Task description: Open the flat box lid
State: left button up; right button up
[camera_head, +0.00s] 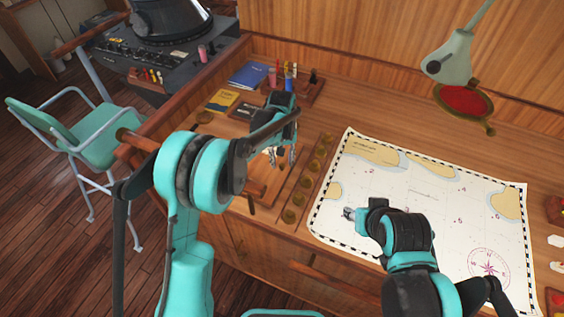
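A flat wooden box (262,190) lies near the front edge of the wooden desk, left of a narrow tray of round brass pieces. It is partly hidden behind my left arm, and I cannot tell how its lid sits. My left gripper (281,156) points down over the back part of the box. Its fingers are spread apart with nothing seen between them; whether they touch the box is unclear. My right gripper (348,213) is low over the left part of the chart, small and partly hidden by its own wrist, so its finger state is unclear.
The chart (420,190) covers the desk's right side. The brass-piece tray (305,183) lies beside the box. Behind are a pen holder (300,88), a blue book (249,75) and a yellow book (222,101). A lamp (455,60) hangs over the chart. A teal chair (75,145) stands left.

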pick_arm(q)
jog(key=shift+f, duration=0.4)
grip_shut()
jog(key=shift+r, duration=0.1)
